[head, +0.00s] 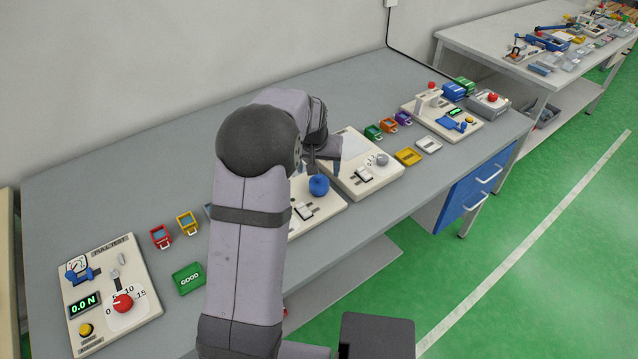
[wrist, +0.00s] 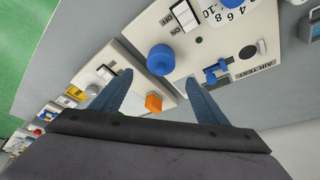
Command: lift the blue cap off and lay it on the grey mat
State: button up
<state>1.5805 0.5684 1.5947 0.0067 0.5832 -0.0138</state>
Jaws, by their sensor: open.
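The blue cap (head: 319,185) is a round knob-like piece on a cream test panel (head: 327,207), just below my gripper (head: 325,165) in the head view. In the wrist view the blue cap (wrist: 161,58) sits on the panel marked AIR TEST, just beyond the fingertips and about midway between them. My gripper (wrist: 159,78) is open and empty, and the fingers do not appear to touch the cap. I cannot make out a separate grey mat for certain. My arm hides part of the bench and the left part of the panel.
The AIR TEST panel also bears a white rocker switch (wrist: 184,16) and a blue clamp-like part (wrist: 216,72). A neighbouring cream panel (head: 375,180) lies close on the right. An orange block (wrist: 153,103) shows between the fingers. A green GOOD box (head: 188,278) lies left of my arm.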

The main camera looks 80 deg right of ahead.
aim_at(319, 176)
jog(key=shift+p+x, duration=1.8)
jog(key=shift+x, duration=1.85)
jog(key=shift+c, duration=0.6)
jog(key=c, duration=1)
